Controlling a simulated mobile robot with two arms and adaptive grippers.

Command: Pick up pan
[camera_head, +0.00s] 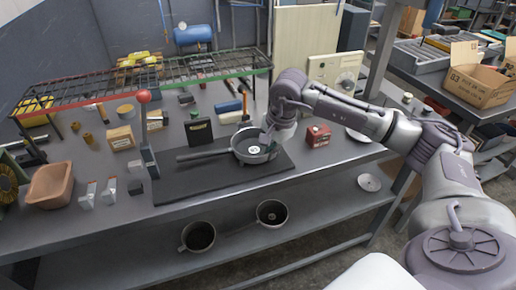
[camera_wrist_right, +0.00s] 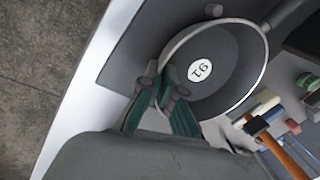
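The pan (camera_head: 245,152) is dark grey with a round white number label inside. It lies upright on a dark mat (camera_head: 180,187) on the workbench, its handle (camera_head: 200,155) pointing left. My right gripper (camera_head: 268,143) is at the pan's right side. In the wrist view, the pan (camera_wrist_right: 228,85) fills the upper middle. The green fingers of my right gripper (camera_wrist_right: 163,88) straddle its near rim, one inside and one outside, close together on the wall. The pan's underside is hidden. My left gripper is not in view.
A red box (camera_head: 318,136) stands right of the pan, and a dark green box (camera_head: 199,132) behind it. A wire rack (camera_head: 180,72) spans the back. A brown bin (camera_head: 50,185) is at left. Two pots (camera_head: 198,236) (camera_head: 271,213) stand on the lower shelf.

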